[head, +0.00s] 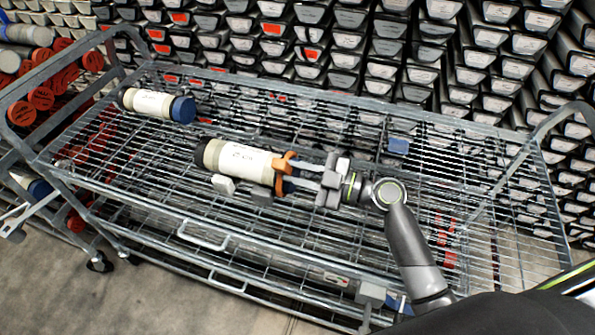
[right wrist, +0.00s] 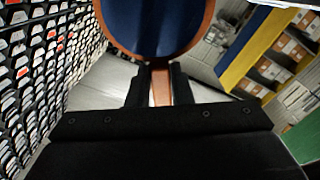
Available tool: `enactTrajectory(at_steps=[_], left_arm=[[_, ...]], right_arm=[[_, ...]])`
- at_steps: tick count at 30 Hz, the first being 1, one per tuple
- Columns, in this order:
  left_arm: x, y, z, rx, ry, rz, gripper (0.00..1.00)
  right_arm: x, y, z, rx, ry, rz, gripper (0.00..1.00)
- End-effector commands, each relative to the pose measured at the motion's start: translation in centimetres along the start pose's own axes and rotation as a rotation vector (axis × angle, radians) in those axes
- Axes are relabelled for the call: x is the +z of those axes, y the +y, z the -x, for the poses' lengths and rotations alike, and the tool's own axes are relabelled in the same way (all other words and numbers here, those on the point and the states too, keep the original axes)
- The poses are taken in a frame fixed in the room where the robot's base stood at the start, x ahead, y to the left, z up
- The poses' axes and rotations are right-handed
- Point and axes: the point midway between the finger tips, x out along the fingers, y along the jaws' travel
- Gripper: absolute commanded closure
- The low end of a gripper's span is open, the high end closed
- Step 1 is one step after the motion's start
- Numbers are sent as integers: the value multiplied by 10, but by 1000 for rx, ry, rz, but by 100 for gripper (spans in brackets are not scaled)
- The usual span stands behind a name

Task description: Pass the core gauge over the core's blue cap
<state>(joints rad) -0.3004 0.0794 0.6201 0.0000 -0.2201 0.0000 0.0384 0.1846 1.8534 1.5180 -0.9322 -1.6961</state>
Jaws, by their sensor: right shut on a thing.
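A white core liner (head: 238,162) with a dark end on the left lies on the wire cart, resting against small grey blocks (head: 224,185). Its blue cap (head: 288,187) is at its right end, mostly hidden in the head view. In the right wrist view the gauge (right wrist: 161,85) rims the blue cap (right wrist: 155,22). My right gripper (head: 308,176) comes from the right and is shut on the gauge's tab. My left gripper is not in view.
A second white core (head: 152,103) with a blue cap lies at the cart's back left. The wire cart (head: 470,190) has free deck to the right, with a small blue block (head: 398,145) on it. Stacked core trays (head: 340,60) rise behind. Another cart with orange-ended tubes stands left.

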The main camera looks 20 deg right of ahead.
Motion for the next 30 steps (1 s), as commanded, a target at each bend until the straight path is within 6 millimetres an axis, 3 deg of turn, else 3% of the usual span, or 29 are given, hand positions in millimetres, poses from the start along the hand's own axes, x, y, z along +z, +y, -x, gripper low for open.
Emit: enactTrajectory(at_steps=[8, 30], left_arm=[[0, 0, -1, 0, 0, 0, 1], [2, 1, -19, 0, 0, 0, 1]], right_arm=[[1, 0, 2, 0, 0, 0, 100], [1, 0, 32, 1, -1, 2, 100]])
